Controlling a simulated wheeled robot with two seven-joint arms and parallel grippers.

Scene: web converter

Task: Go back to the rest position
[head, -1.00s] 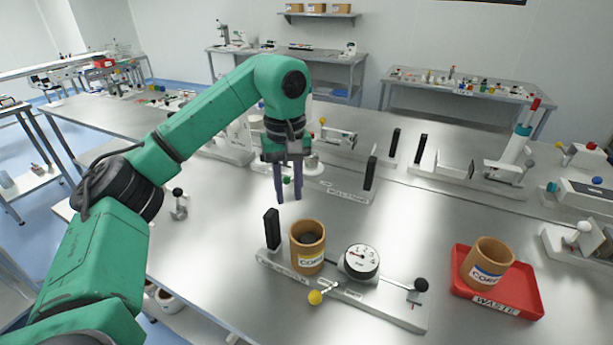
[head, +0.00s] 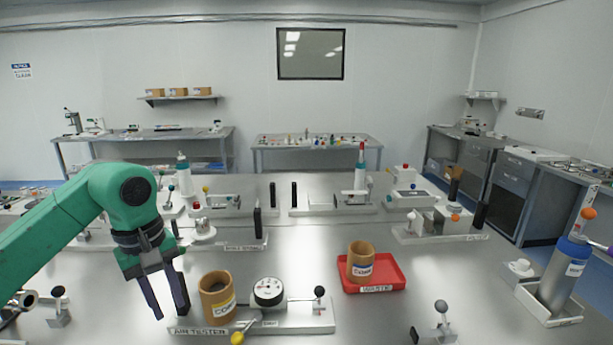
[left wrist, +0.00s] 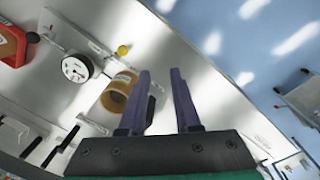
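My left gripper (head: 171,312) hangs over the bench at the left, fingers pointing down. In the left wrist view its two purple fingers (left wrist: 160,74) stand apart with nothing between them. In the head view it is just left of a brown cardboard core (head: 216,302) standing on the air tester (head: 300,322). That core also shows in the left wrist view (left wrist: 116,94), apart from the fingers. A small purple tip at the right edge of the head view looks like part of my right gripper (head: 609,250); the rest is out of frame.
Another core (head: 360,268) stands on the red waste tray (head: 393,276). A dial gauge (head: 267,291) sits on the tester. Other fixtures line the bench's far side. Bare bench lies around the tray.

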